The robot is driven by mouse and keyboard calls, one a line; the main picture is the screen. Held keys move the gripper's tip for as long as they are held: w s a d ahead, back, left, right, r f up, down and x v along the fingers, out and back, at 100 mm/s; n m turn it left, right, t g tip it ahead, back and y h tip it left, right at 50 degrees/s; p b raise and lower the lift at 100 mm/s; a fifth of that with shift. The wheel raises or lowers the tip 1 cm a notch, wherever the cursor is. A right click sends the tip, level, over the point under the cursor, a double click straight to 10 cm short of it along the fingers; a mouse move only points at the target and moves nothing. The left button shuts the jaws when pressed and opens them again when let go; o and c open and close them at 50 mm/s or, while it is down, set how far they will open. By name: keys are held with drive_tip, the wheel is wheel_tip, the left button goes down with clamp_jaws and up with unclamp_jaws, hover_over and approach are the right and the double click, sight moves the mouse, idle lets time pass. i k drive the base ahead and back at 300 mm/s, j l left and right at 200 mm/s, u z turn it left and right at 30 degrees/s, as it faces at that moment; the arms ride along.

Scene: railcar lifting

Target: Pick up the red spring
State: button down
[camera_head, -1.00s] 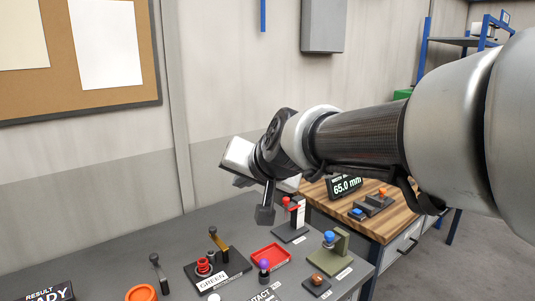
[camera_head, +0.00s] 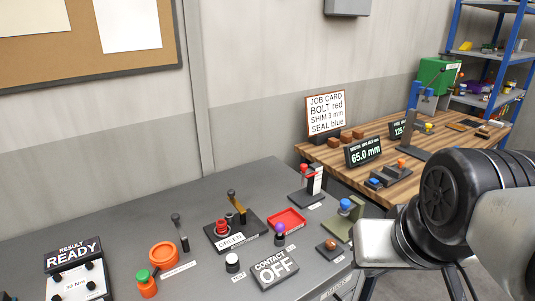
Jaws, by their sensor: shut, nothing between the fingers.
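A small red coiled-looking part, which looks like the red spring (camera_head: 222,226), stands on a dark fixture plate (camera_head: 250,238) on the grey bench. The plate has a label and a lever with a yellow-brown handle. My gripper (camera_head: 375,245) is at the right, over the bench's right end, well apart from the red part. Its pale housing shows, but its fingertips are not clearly visible. It is shut and holds nothing.
A red tray (camera_head: 287,220), a red-topped stand (camera_head: 304,172), a blue-knobbed green bracket (camera_head: 345,208) and a purple-topped peg (camera_head: 279,229) stand near the fixture. An orange ring (camera_head: 163,254) is left. A wooden bench (camera_head: 330,157) stands behind right.

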sight(220, 226)
drive_tip(key=u, duration=0.9)
drive_tip(key=i+j+z, duration=0.1)
drive_tip(key=z, duration=0.3)
drive_tip(key=i+j, duration=0.05)
drive_tip(key=i, duration=0.05)
